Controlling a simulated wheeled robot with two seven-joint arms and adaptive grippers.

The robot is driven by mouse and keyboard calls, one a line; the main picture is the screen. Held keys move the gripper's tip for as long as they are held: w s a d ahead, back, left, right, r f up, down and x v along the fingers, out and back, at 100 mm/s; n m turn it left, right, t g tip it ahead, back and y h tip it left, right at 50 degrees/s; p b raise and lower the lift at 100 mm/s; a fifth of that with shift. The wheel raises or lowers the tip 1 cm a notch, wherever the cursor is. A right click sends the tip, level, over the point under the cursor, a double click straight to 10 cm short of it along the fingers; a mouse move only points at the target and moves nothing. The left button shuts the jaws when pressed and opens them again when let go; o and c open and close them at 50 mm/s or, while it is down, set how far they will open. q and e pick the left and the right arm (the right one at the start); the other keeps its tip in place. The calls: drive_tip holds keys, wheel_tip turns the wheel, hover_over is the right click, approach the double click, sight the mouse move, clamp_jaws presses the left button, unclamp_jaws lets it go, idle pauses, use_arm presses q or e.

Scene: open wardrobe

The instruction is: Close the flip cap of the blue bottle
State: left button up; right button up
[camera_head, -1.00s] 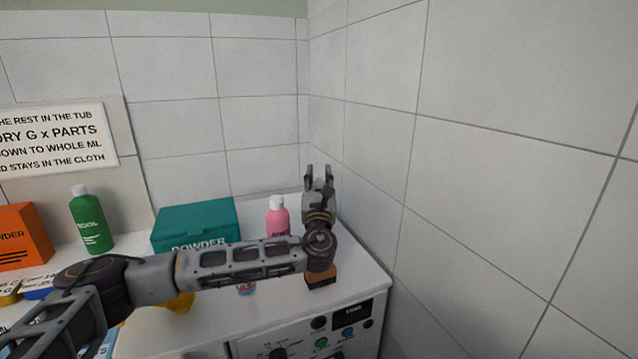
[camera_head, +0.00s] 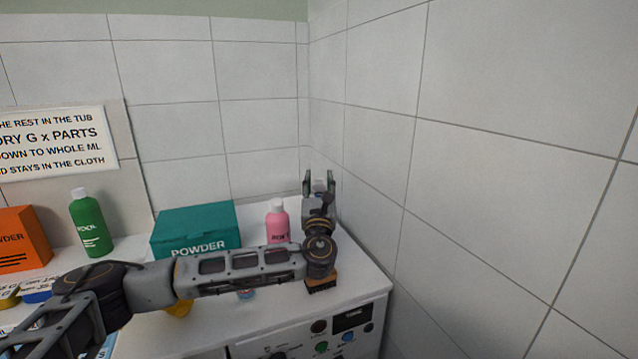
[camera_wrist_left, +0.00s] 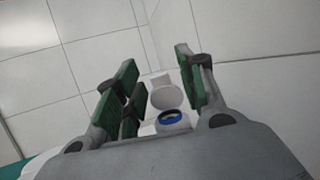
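My left gripper (camera_head: 319,180) is at the back right corner of the white counter, its fingers pointing up and away. It is open, with a gap between the fingers. In the left wrist view, the green-padded fingers of the left gripper (camera_wrist_left: 158,82) stand either side of a white flip cap (camera_wrist_left: 167,97). The cap's lid stands raised behind a blue ring (camera_wrist_left: 171,117) at the opening. Whether the fingers touch the cap is unclear. In the head view, a bit of white cap (camera_head: 319,186) shows between the fingers; the bottle's body is hidden behind my gripper. My right gripper is out of view.
A pink bottle (camera_head: 278,225) stands just left of my gripper. A teal powder box (camera_head: 196,228), a green bottle (camera_head: 90,228) and an orange box (camera_head: 22,238) stand further left. Tiled walls rise behind and at the right. A control panel (camera_head: 340,325) is on the front below.

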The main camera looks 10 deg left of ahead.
use_arm(q)
drive_tip(key=v, duration=1.1)
drive_tip(key=shift+s+f, duration=0.1)
drive_tip(key=shift+s, duration=0.05)
idle(0.3)
